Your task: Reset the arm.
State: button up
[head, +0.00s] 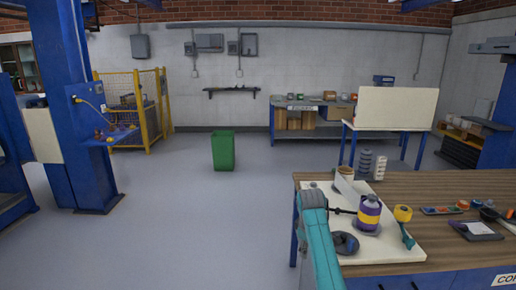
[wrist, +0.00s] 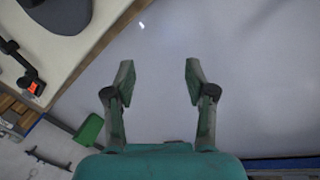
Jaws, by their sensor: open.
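My gripper (wrist: 158,75) is open in the wrist view, with its two green fingers well apart and nothing between them. Grey floor shows behind and between the fingers. My teal arm (head: 320,245) rises in the head view at the near left edge of the workbench (head: 440,195). The gripper's fingers cannot be made out in the head view. A cream board (head: 395,243) lies on the bench right beside my arm. In the wrist view the board's edge (wrist: 95,50) is left of the fingers, apart from them.
A purple and yellow roller (head: 368,213), a yellow-headed tool (head: 403,214) and a dark round piece (head: 345,243) are on the board. Two stacked spools (head: 365,163) stand behind. A green bin (head: 223,151) stands on open floor. A blue column (head: 75,110) is at left.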

jog(key=s+f+m+t, duration=0.1)
jog(key=s+f+t, duration=0.1)
jog(key=s+f, duration=0.65)
jog(key=s+f+m+t, duration=0.1)
jog(key=s+f, duration=0.3)
jog(key=f, duration=1)
jog(key=s+d+f+m+t, duration=0.1)
jog(key=s+f, duration=0.3)
jog(key=s, duration=0.6)
jog(key=s+f+m+t, duration=0.2)
jog(key=s+f, duration=0.1)
jog(key=s, duration=0.6)
jog(key=s+r+m+t+y, duration=0.15)
jog(key=s+r, duration=0.25)
jog(key=s, duration=0.7)
jog(key=s+r+m+t, duration=0.1)
jog(key=s+r+t, duration=0.15)
jog(key=s, duration=0.85)
jog(key=s+r+m+t, duration=0.1)
jog(key=s+r, duration=0.6)
jog(key=r, duration=0.3)
jog(key=s+r+m+t, duration=0.1)
jog(key=s+r+m, duration=0.1)
jog(key=s+r, duration=0.5)
notch_tip(320, 180, up, 4)
jog(key=shift+s+d+f, duration=0.1)
jog(key=shift+s+d, duration=0.05)
jog(key=shift+s, duration=0.2)
